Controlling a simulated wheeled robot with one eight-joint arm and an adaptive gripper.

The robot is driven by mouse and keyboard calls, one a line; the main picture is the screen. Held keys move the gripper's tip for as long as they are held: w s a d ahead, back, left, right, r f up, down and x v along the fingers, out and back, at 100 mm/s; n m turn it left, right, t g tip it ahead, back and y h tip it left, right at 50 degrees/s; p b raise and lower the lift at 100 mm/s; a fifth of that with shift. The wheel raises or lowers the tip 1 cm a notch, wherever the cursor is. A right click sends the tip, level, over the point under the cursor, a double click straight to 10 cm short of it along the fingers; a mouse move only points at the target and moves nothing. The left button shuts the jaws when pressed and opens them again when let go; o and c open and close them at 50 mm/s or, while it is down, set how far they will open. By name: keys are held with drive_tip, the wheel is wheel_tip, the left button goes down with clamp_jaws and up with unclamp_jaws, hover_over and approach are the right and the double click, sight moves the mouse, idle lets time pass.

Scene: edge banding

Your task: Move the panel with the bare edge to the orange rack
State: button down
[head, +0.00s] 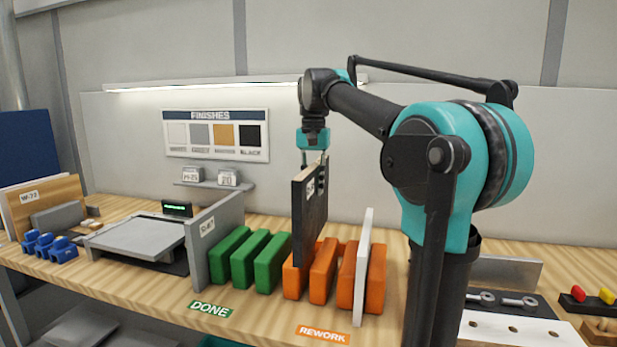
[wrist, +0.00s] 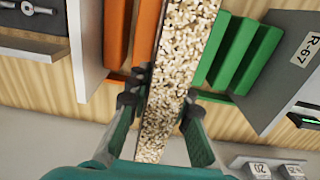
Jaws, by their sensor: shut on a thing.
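A black panel (head: 309,215) hangs upright under my gripper (head: 314,160), which is shut on its top edge. In the wrist view my gripper (wrist: 160,105) pinches the panel's speckled bare chipboard edge (wrist: 183,45). The orange rack (head: 323,270) stands at the front of the bench; in the wrist view it (wrist: 146,35) lies left of the held panel. The panel's lower end overlaps the rack's left block in the head view; I cannot tell whether it touches. A white panel (head: 363,262) stands in the right part of the orange rack.
The green rack (head: 268,262) is just left of the orange rack, with a grey labelled panel (head: 212,240) at its left end. DONE (head: 211,309) and REWORK (head: 323,334) labels lie in front. A grey machine plate (head: 135,237) and blue clamps (head: 50,246) are further left.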

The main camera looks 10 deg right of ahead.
drive_tip(key=shift+f, duration=6.95)
drive_tip(key=c, duration=1.3)
unclamp_jaws()
drive_tip(key=shift+r, duration=3.45)
